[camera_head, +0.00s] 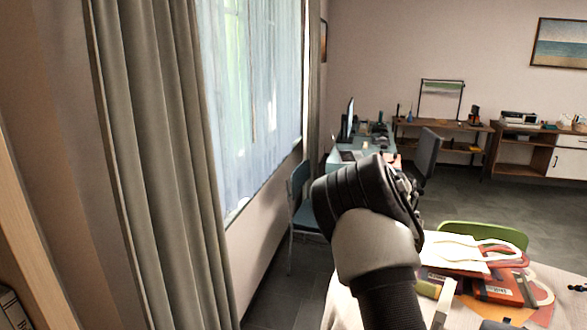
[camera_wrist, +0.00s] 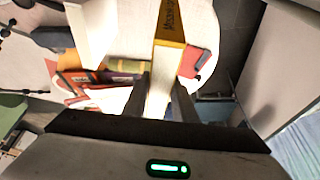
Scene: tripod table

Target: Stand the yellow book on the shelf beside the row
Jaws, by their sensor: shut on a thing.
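The yellow book (camera_wrist: 170,22) is in my gripper (camera_wrist: 163,82), with its lettered yellow cover toward the top of the wrist view and its pale page edges between the two dark fingers. My gripper is shut on it. In the head view my own arm hides the gripper, and I cannot make out the held book for certain. A pale wooden shelf side (camera_head: 28,225) runs down the left edge of the head view. A few book spines (camera_head: 12,308) show low beside it, cut off by the frame; the rest of the row is hidden.
A white table (camera_head: 545,280) at the lower right holds several books and a white bag (camera_head: 455,250). The wrist view shows an olive book (camera_wrist: 127,66) and red books there. A green chair (camera_head: 485,232), a blue chair (camera_head: 303,200) and a grey curtain (camera_head: 165,150) stand around.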

